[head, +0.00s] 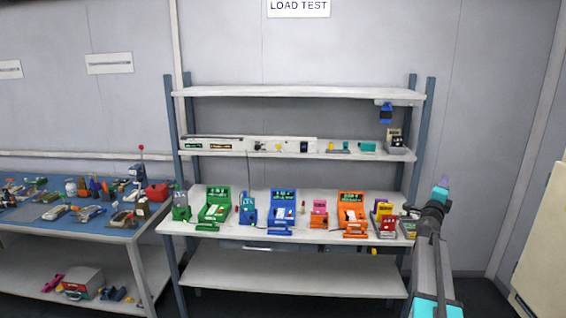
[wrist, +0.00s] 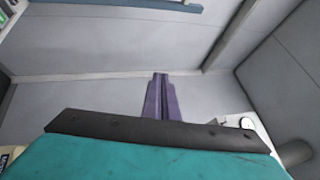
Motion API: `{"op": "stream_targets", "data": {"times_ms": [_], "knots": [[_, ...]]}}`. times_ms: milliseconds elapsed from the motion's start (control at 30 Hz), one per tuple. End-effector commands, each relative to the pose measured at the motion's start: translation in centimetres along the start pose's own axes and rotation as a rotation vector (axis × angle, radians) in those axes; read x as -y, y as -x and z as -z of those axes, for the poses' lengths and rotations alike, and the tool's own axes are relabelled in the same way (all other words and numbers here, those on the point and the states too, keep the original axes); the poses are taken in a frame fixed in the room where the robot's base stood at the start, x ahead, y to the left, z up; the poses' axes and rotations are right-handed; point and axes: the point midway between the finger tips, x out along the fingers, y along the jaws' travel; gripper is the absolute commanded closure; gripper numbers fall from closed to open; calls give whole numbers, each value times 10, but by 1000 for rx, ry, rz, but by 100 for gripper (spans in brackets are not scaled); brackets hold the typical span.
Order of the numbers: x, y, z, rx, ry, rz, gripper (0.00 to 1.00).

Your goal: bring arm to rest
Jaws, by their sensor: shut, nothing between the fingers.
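My gripper (head: 444,182) is at the right of the head view, raised in front of the right end of the shelving unit. A teal and black part of my arm fills the bottom of that view.
A shelving unit (head: 300,195) holds green, blue and orange devices along its middle shelf. A blue-topped bench (head: 90,232) with many small items stands at the left. A cream panel (head: 540,260) is at the far right. Wall space right of the shelves is clear.

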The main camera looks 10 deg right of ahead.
Motion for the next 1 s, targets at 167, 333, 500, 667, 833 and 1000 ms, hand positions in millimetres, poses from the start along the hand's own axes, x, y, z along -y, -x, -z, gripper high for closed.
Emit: {"op": "stream_targets", "data": {"times_ms": [167, 333, 500, 667, 833, 1000], "knots": [[-69, 35, -53, 91, 46, -95, 100], [-130, 74, -99, 182, 98, -182, 100], [-188, 119, -141, 277, 156, -270, 100], [-241, 167, -176, 373, 218, -351, 100], [-295, 225, -208, 479, 290, -437, 100], [-346, 289, -233, 590, 366, -525, 100]]}}
